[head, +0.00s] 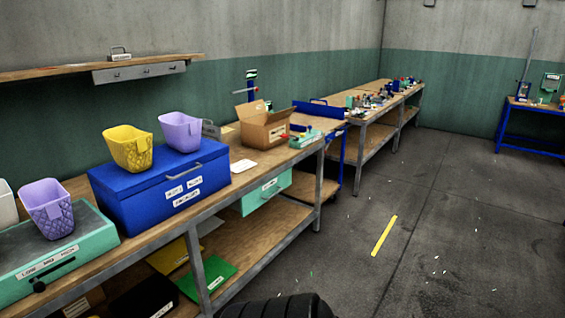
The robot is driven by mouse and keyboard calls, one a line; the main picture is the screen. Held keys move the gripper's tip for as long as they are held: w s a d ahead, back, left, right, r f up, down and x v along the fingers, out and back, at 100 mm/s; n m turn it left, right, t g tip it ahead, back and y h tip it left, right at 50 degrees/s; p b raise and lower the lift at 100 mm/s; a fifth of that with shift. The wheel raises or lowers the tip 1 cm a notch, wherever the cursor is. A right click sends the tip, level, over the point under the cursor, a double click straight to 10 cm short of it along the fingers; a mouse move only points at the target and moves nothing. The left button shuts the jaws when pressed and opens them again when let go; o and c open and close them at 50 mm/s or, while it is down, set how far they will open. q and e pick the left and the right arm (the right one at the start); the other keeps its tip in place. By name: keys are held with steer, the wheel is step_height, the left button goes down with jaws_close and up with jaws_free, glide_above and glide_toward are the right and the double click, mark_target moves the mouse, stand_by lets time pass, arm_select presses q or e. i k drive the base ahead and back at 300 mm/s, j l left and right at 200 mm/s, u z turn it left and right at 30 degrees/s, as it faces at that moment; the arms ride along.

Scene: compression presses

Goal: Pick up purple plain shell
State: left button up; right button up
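A purple shell (180,132) with plain-looking sides stands upright on the lid of a blue box (140,203), toward the back. A yellow shell (128,148) stands just left of it on the same lid. Another purple shell (48,208), with a quilted pattern, stands on a green unit (95,236) at the left. The shells look like small open-topped baskets. Neither of my grippers is in view.
The workbench (222,190) runs along the wall. A white shell (6,206) is cut off at the left edge. An open cardboard box (262,130) stands farther along. A wall shelf (60,73) hangs above. The floor (440,210) at right is mostly clear.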

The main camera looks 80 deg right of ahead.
mark_target(182, 132)
steer(key=l+z, duration=0.2)
steer(key=z, duration=0.3)
steer(key=i+l+z, duration=0.15)
steer(key=z, duration=0.35)
steer(key=i+l+z, duration=0.1)
steer(key=z, duration=0.4)
steer(key=i+l+z, duration=0.15)
steer(key=z, duration=0.35)
steer(key=i+z, duration=0.25)
steer(key=i, duration=0.2)
steer(key=i+z, duration=0.3)
steer(key=i, duration=0.25)
steer(key=u, duration=1.5)
